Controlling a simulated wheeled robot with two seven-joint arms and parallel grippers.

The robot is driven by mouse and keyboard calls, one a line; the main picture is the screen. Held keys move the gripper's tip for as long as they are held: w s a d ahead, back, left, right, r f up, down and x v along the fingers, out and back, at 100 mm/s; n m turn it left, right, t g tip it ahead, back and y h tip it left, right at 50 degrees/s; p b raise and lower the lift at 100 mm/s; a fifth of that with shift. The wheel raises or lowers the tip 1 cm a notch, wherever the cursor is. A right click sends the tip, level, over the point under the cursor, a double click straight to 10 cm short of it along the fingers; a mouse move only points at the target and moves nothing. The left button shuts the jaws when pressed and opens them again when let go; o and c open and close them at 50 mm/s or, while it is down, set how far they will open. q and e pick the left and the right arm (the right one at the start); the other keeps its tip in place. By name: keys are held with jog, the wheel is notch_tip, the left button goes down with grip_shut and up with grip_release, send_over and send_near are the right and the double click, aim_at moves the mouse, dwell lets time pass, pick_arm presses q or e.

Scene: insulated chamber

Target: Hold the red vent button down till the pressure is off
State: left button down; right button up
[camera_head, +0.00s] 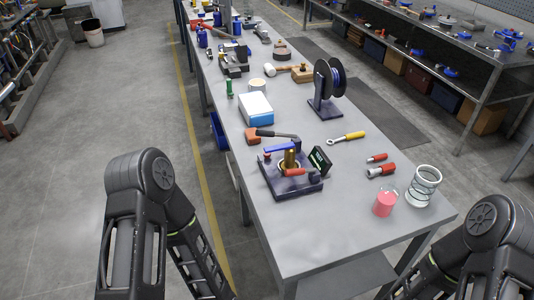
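A small apparatus stands near the front of the long grey table. It has a dark base plate (274,181), an upright brass cylinder (290,160), a blue bar (282,148), a red part (296,172) low at the front and a dark display box (320,159) with a greenish face tilted on its right. I cannot tell whether the red part is the vent button, and the display reading is too small to make out. Both my arms show at the lower left and lower right, apart from the apparatus. Neither gripper is in view.
A hammer-like tool (270,134) lies behind the apparatus. On the grey table (330,240), a yellow-handled wrench (346,138), red-handled tools (381,171), a pink-filled glass (385,202) and a coiled glass jar (423,185) stand or lie to the right. The front left tabletop is clear.

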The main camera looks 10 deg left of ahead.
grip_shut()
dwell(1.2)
